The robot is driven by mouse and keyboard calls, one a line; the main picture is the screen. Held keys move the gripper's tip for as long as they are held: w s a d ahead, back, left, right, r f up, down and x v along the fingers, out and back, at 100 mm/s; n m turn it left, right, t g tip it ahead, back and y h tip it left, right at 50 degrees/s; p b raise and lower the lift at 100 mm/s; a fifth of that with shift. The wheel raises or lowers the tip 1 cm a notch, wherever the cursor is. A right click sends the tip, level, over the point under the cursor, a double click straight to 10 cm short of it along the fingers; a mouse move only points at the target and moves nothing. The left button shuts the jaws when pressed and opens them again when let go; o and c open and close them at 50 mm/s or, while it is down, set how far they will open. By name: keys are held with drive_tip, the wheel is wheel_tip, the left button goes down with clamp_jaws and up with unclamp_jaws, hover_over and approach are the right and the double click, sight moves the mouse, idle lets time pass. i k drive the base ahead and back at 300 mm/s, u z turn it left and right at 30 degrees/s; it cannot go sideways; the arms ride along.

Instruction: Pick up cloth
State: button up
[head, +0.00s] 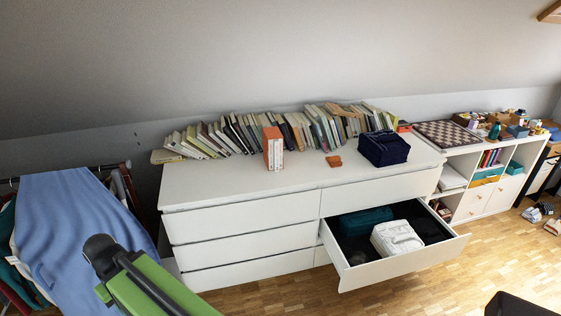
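Several cloth-like items are in view, and I cannot tell which one the task means. A folded white cloth (397,238) lies in the open drawer (395,267) at the lower right of the dresser. A dark teal folded cloth (364,220) lies behind it to the left in the same drawer. A dark navy folded cloth (384,148) sits on the dresser top. A large blue cloth (80,225) hangs over a rack at the left. A green and black part of my arm shows at the lower left, apart from the drawer. My gripper's fingers do not show.
The white dresser (240,221) stands against the sloped wall, with a row of books (240,132) on top. An orange-and-white box (273,148) and a small orange item (334,161) stand there too. A white shelf (484,190) with a chessboard is at right. The open drawer juts out over wooden floor.

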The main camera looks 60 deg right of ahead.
sight(334, 160)
drive_tip(key=u, duration=5.4)
drive_tip(key=i, duration=0.1)
drive_tip(key=z, duration=3.2)
drive_tip(key=k, duration=2.2)
drive_tip(key=z, duration=2.25)
drive_tip(key=i, duration=1.5)
drive_tip(key=z, duration=0.1)
